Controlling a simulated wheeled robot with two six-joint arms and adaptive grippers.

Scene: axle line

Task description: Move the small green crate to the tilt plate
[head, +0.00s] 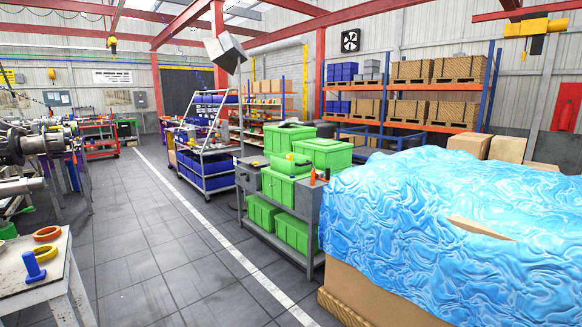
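Several green crates stand on a grey cart (312,212) in the middle of the head view. On its top are a lidded crate at the back (290,135), one at the right (326,153) and one in front (284,187). Two more, at the left (262,213) and right (292,232), sit on the lower shelf. I cannot clearly make out a tilt plate; a tilted grey panel (225,52) shows high on a pole above the cart. Neither of my grippers is in view.
A large pile under blue wrap (440,205) stands close on the right. Metal axle parts (45,143) are at far left. The grey floor aisle (150,225) between is clear.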

